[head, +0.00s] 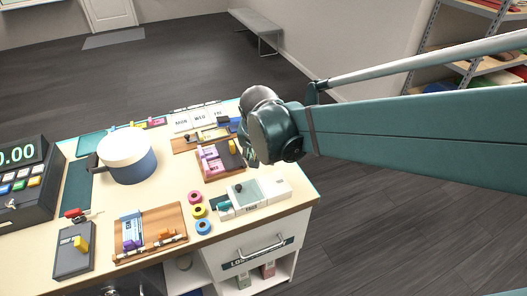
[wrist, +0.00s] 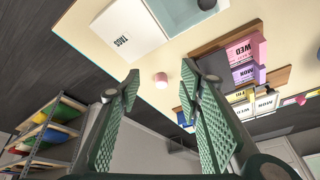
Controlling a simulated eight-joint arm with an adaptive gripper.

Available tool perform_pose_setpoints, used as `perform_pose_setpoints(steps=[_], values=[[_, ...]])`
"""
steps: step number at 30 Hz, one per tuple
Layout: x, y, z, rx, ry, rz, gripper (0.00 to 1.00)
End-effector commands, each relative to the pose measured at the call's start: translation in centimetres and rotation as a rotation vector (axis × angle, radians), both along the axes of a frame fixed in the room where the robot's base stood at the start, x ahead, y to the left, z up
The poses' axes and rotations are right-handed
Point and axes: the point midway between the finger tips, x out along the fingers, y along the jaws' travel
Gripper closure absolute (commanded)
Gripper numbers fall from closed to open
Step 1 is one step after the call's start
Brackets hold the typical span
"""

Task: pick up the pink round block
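The pink round block (wrist: 161,81) is a small pale-pink cylinder standing on the cream tabletop near its edge in the wrist view. My gripper (wrist: 160,74) is open and empty, its two green ribbed fingers spread on either side of the block in the picture. The block looks small and lies beyond the fingertips, apart from them. In the head view, my gripper (head: 249,154) is over the right part of the table, and I cannot make out the block there; the gripper and arm likely cover it.
A white TAGS box (wrist: 117,38) and a wooden tray with day cards (wrist: 225,42) flank the block. In the head view, tape rolls (head: 199,211), a blue-and-white pot (head: 128,157) and a register (head: 22,185) stand farther left. Bare tabletop surrounds the block.

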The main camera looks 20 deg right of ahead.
Motion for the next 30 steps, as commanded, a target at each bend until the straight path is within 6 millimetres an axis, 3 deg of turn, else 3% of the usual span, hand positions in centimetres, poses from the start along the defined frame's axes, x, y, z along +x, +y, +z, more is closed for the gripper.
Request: perform_pose_setpoints(steps=[14, 30], values=[[4.8, -1.0, 0.0, 0.002, 0.039, -0.234, 0.64], [9.2, -2.0, -2.0, -0.021, 0.055, -0.507, 0.64]])
